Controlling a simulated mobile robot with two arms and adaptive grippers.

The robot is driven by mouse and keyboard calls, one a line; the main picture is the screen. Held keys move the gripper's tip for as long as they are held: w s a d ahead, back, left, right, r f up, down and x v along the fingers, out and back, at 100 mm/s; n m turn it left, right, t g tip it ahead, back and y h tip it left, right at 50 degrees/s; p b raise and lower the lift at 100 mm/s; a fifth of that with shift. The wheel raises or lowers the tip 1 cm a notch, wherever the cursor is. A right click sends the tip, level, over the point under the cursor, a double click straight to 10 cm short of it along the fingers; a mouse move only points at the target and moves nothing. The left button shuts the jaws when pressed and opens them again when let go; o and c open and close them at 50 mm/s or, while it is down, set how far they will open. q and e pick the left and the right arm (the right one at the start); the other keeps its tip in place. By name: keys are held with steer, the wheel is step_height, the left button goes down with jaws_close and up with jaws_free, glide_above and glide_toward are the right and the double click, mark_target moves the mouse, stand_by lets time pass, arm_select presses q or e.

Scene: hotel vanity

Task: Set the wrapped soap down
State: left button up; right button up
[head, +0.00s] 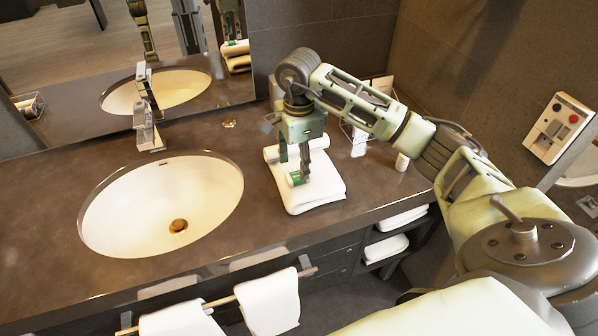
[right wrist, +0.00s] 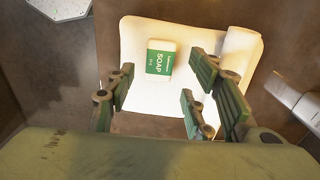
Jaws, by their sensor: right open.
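The wrapped soap (right wrist: 160,58), a white block with a green label reading SOAP, lies on the folded white towel (right wrist: 133,48) in the right wrist view. In the head view the soap (head: 294,179) shows small and partly covered by a finger, over the towel (head: 318,194). My right gripper (right wrist: 162,78) is open, its fingers spread on either side of the soap with gaps visible. In the head view the right gripper (head: 303,172) points down just over the towel. My left gripper is not in view.
A rolled white towel (right wrist: 242,52) lies along the folded towel's edge. The sink (head: 150,205) with its faucet (head: 147,125) is to the left. A wire holder (head: 355,135) and a small white cup (head: 402,161) stand to the right. The mirror (head: 190,60) is behind.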

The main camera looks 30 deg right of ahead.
step_height(320, 180, up, 8)
steer(key=b, duration=0.1)
steer(key=shift+r, duration=0.25)
stand_by(0.4)
